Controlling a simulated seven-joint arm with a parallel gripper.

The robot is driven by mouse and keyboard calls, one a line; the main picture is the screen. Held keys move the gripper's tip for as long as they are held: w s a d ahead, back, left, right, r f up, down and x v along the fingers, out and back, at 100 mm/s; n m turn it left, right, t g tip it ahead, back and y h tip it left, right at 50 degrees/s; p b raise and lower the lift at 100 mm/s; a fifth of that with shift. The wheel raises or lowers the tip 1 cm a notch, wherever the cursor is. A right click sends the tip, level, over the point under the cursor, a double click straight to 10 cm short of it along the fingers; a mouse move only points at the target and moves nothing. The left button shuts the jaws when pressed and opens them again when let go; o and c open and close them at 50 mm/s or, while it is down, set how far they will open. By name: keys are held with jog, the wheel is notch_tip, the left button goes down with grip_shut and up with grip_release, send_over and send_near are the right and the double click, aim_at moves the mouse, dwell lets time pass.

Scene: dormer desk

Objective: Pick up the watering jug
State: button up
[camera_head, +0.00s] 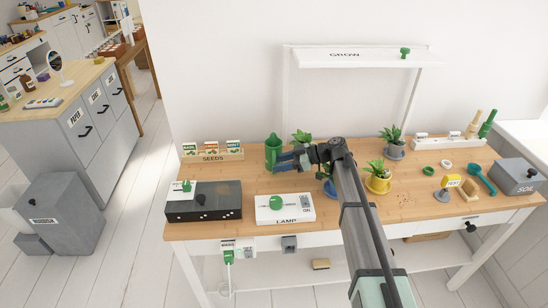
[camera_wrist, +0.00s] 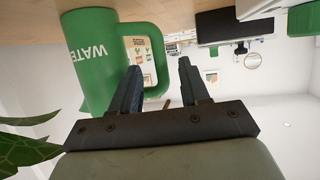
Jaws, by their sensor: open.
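The green watering jug (camera_head: 272,148) stands at the back of the wooden desk, right of the seed box. In the wrist view, the jug (camera_wrist: 92,60) appears upside down with white lettering, and its looped handle (camera_wrist: 162,62) faces my gripper. My gripper (camera_head: 279,161) is at the jug's right side, low over the desk. Its two dark fingers (camera_wrist: 161,63) are apart with nothing clamped. The handle's outer bar shows between the fingertips in the picture; I cannot tell whether it is in the gap or just beyond it.
A leafy potted plant (camera_head: 303,138) stands close right of the jug, behind my arm. The seed box (camera_head: 213,154) is to its left. A black box (camera_head: 204,205) and the white lamp panel (camera_head: 286,209) lie in front. A yellow pot (camera_head: 378,184) stands to the right.

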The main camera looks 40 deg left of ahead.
jog(key=shift+x, duration=2)
grip_shut()
